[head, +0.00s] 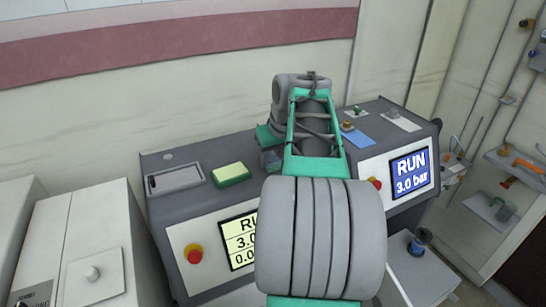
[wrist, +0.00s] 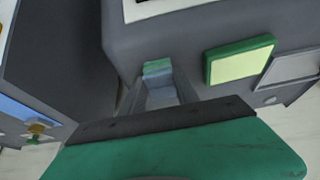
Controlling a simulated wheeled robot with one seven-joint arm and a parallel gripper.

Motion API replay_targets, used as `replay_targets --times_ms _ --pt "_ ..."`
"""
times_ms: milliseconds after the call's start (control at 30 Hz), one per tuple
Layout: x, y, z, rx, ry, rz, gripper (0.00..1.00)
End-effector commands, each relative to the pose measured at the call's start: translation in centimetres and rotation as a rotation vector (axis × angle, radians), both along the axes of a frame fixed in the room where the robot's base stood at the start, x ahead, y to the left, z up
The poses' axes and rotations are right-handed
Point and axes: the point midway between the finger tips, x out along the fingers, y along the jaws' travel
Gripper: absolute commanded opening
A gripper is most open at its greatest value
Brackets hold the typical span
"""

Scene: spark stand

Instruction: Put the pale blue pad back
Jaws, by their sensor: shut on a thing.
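My gripper (head: 270,155) is shut above the grey console (head: 205,200), partly hidden behind my arm in the head view. In the wrist view, a small pale blue-grey piece with a green end shows between the fingers (wrist: 160,88). I take it to be the pale blue pad (wrist: 158,78); its outline is mostly hidden by the fingers. A green block with a pale yellow top (head: 231,174) lies on the console beside my gripper; it also shows in the wrist view (wrist: 240,60). Left of it is a grey framed plate (head: 175,180).
A blue mat (head: 358,139) with a yellow-brown knob (head: 347,127) and a pale plate (head: 402,121) are on the right console. Screens and red buttons (head: 194,254) are on the console fronts. A white cabinet (head: 85,250) stands left; a wall is behind.

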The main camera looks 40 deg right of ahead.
Motion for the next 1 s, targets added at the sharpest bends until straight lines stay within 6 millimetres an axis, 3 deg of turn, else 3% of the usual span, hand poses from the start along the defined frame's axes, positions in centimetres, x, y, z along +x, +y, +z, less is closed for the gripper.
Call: replay_targets --times_ms 100,133,400,733,1000 --pt "0.0 0.0 -0.3 0.0 0.0 0.0 0.05" --pt "0.0 0.0 -0.2 0.0 0.0 0.0 0.4" --pt "0.0 0.0 -0.2 0.0 0.0 0.0 0.62" --pt "-0.2 0.0 0.3 0.0 -0.001 0.0 0.62" --pt "-2.2 0.5 5.3 -0.002 -0.001 -0.003 0.62"
